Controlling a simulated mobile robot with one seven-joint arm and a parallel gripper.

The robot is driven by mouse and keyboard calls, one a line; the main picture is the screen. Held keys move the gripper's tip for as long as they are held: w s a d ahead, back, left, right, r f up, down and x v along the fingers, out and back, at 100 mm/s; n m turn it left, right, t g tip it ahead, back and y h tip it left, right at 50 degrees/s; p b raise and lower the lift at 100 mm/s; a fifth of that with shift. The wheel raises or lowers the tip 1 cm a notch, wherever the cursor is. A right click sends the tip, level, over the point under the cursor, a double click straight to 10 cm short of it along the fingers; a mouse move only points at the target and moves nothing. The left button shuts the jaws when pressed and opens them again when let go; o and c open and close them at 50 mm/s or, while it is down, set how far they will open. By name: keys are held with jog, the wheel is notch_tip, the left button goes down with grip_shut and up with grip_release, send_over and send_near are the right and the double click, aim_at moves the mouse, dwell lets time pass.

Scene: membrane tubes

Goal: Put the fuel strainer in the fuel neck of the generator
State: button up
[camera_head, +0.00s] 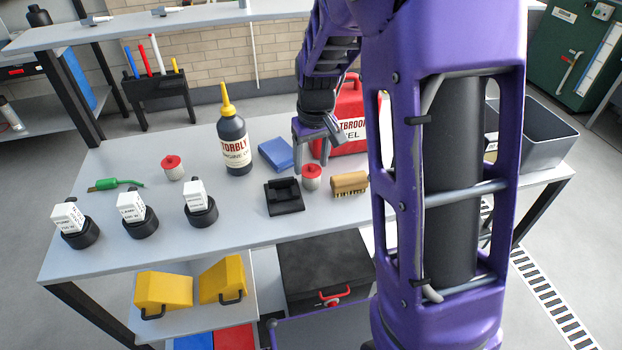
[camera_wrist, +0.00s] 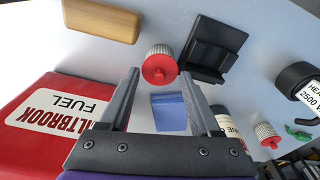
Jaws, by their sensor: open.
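A small strainer (camera_head: 312,178) with a red top and a pale ribbed or mesh body stands on the grey table. It also shows in the wrist view (camera_wrist: 160,66), just beyond my fingertips. My gripper (camera_head: 312,162) is open and empty, fingers pointing down close above the nearer strainer. In the wrist view my gripper (camera_wrist: 160,76) has its fingertips on either side of the strainer's red top, with gaps visible. I cannot surely make out a generator or its fuel neck.
Close to the strainer are a black holder (camera_head: 284,197), a wooden brush (camera_head: 350,184), a blue block (camera_head: 276,154) and a red fuel can (camera_head: 350,112). A dark bottle (camera_head: 233,142) stands left. A grey bin (camera_head: 537,135) is right.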

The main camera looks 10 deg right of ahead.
jog(key=shift+w+f, duration=0.15)
jog(key=shift+f, duration=0.75)
jog(key=shift+c, duration=0.2)
